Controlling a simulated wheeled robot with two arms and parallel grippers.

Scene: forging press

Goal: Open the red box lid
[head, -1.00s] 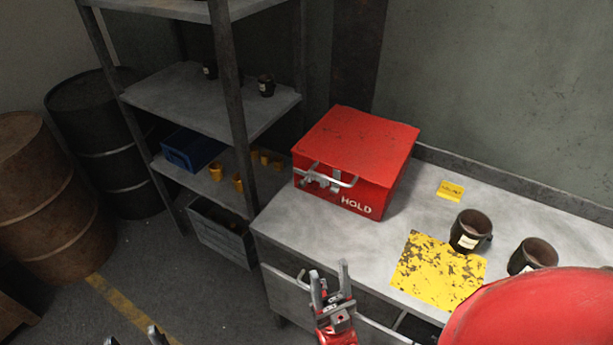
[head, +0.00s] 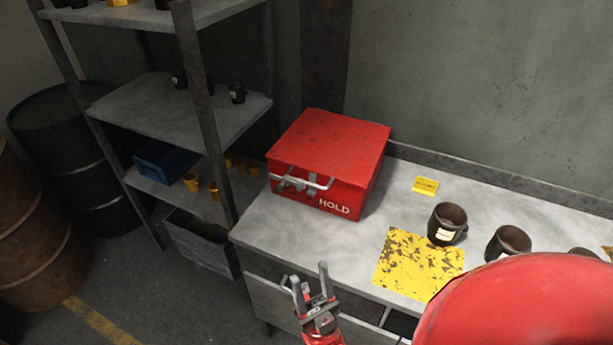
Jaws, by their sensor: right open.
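The red box (head: 350,196) marked HOLD stands on the grey workbench, near its left end. Its red lid (head: 331,140) is down. A metal handle and latch (head: 301,182) are on its front. My right gripper (head: 308,281) is open and empty, in front of the bench edge and below the box in the picture, apart from it. My left gripper is not in this view.
A drawer below is partly open. A shelf (head: 170,110) and barrels are at left.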

